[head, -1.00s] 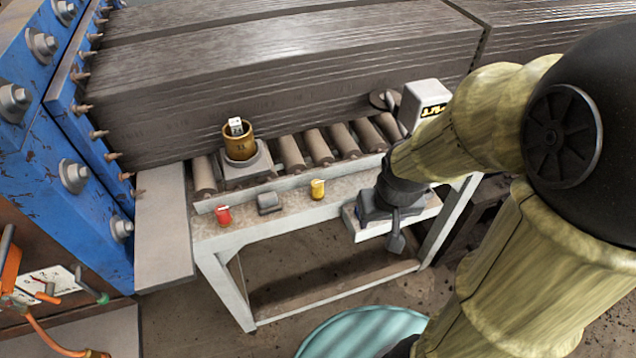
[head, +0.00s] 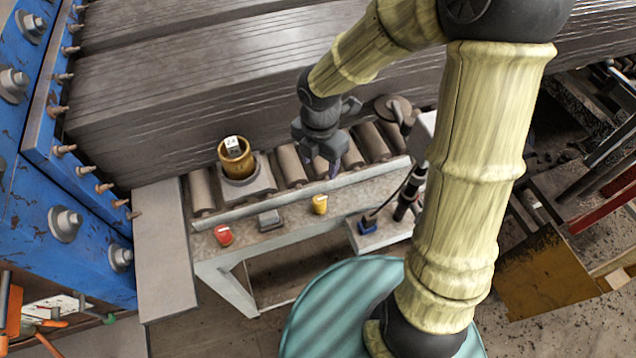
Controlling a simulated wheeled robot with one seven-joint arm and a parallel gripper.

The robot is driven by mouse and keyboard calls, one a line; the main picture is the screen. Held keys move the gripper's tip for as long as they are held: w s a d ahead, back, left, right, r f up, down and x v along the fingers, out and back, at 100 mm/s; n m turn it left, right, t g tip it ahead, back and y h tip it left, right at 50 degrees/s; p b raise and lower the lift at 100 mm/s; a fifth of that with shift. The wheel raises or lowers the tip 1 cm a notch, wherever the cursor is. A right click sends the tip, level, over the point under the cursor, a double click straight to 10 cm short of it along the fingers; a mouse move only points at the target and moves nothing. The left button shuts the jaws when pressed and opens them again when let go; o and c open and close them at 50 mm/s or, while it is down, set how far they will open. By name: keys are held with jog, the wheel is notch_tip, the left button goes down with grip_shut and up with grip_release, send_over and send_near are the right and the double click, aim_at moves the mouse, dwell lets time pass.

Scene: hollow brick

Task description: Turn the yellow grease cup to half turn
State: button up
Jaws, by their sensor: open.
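The yellow grease cup (head: 320,204) stands on the front ledge of the roller table, right of a small grey block (head: 269,220) and a red cup (head: 223,235). My gripper (head: 327,172) is above and slightly right of the yellow cup, over the rollers, apart from it. The gripper points down, open, with nothing seen between its fingers. The yellow cup is in plain view; its turn marking is too small to read.
A brass cup with a white tag (head: 236,158) stands on a grey block behind the ledge. A blue bolted frame (head: 62,200) is at left. The extruded clay column (head: 190,100) lies behind the rollers. A dark upright tool (head: 405,200) stands right of the yellow cup.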

aim_at(319, 199)
jog(key=shift+s+r, duration=0.1)
dwell(0.3)
notch_tip(319, 199, down, 17)
jog(key=shift+r+b, duration=0.15)
jog(key=shift+b, duration=0.55)
jog(key=shift+a+f, duration=0.1)
jog(key=shift+f, duration=0.35)
jog(key=shift+r, duration=0.1)
jog(key=shift+c, duration=0.2)
jog(key=c, duration=0.9)
